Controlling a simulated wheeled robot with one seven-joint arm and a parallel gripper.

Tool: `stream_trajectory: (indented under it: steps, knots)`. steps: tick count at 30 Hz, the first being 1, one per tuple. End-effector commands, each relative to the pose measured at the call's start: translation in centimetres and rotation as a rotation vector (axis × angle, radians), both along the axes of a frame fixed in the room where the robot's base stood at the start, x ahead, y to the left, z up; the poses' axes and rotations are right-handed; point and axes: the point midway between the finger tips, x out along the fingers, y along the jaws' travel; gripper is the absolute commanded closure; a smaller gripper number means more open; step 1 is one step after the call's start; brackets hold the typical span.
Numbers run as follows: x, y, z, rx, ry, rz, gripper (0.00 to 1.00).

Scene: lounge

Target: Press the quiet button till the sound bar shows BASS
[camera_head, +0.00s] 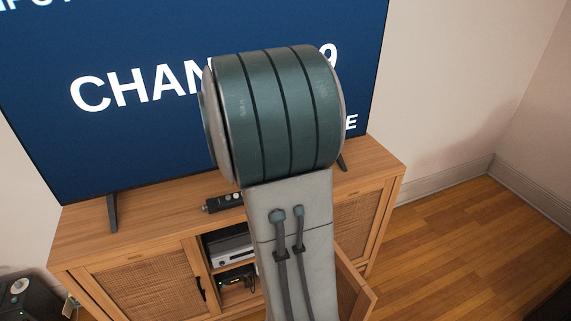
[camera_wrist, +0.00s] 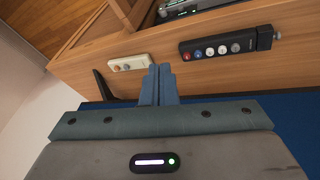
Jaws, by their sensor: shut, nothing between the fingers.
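My gripper (camera_wrist: 158,70) is shut and empty in the wrist view, its blue fingers side by side. A black bar (camera_wrist: 215,47) with a row of round red, blue, white and grey buttons lies on the cabinet top, right of the fingers. It also shows in the head view (camera_head: 222,203), left of my arm. A cream bar (camera_wrist: 130,64) with a few buttons lies just left of the fingertips; I cannot tell whether they touch. I cannot tell which device is the sound bar or which button is quiet. No BASS text is visible.
A large TV (camera_head: 60,130) on the wooden cabinet (camera_head: 85,235) shows partly hidden text, "CHAN" and "9". Grey and black devices (camera_head: 232,250) sit in the open middle shelf. A cabinet door (camera_head: 357,290) stands open at right. My arm hides the centre. Floor at right is clear.

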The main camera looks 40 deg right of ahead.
Motion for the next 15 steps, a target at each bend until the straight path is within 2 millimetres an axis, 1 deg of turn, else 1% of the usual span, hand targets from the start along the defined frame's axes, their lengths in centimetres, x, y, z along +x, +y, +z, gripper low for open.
stream_trajectory:
  steps: [1,2,3,5,6,9,12,15]
  knots:
    - [1.0,-2.5,-0.5,-0.038,0.010,-0.048,1.00]
    - [1.6,-3.9,-0.9,-0.060,0.012,-0.074,1.00]
    - [2.2,-5.8,-1.3,-0.092,0.015,-0.109,1.00]
    - [3.1,-8.6,-1.8,-0.143,0.020,-0.154,1.00]
    - [3.5,-10.4,-2.2,-0.177,0.022,-0.182,1.00]
    - [4.5,-14.5,-3.1,-0.260,0.029,-0.239,1.00]
    - [5.1,-17.8,-3.9,-0.331,0.034,-0.276,1.00]
    - [5.5,-20.0,-4.4,-0.382,0.038,-0.298,1.00]
